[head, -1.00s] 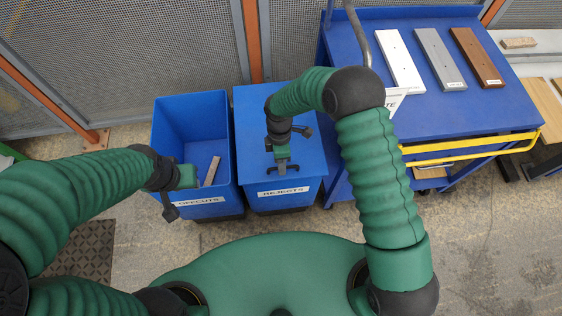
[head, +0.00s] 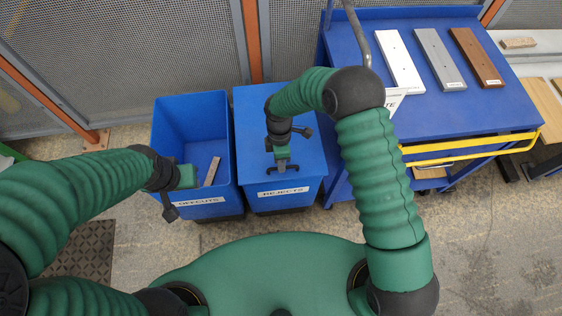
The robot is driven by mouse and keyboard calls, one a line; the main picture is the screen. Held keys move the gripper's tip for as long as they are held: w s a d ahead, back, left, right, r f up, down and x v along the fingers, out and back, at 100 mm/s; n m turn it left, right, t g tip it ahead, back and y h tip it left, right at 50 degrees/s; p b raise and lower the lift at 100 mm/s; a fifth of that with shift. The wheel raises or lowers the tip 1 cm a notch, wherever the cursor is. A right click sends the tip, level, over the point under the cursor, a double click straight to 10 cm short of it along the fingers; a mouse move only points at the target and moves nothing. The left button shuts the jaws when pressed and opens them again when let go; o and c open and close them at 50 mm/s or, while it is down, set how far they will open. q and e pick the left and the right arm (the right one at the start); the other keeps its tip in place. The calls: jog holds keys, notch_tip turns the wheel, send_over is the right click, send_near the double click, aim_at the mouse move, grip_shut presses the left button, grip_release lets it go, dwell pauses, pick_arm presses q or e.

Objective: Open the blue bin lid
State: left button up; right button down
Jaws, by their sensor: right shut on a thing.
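The blue bin labelled REJECTS (head: 283,200) stands in the middle of the view. Its flat blue lid (head: 252,130) lies closed on top. My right gripper (head: 283,168) is over the lid's front part, shut on a small dark handle (head: 292,168) there. My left gripper (head: 183,210) hangs at the front left of the open blue bin labelled OFFCUTS (head: 200,110); its fingers are too hidden to tell whether they are open.
A small offcut (head: 211,171) lies inside the OFFCUTS bin. A blue cart (head: 470,110) with a yellow handle (head: 470,142) stands right of the bins, bearing a white, a grey and a brown board. A mesh fence (head: 120,60) runs behind.

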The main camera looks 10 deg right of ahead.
pick_arm(q)
jog(key=shift+r, duration=0.1)
pick_arm(e)
jog(key=shift+w+r, duration=0.15)
jog(key=shift+r, duration=0.05)
dwell(0.5)
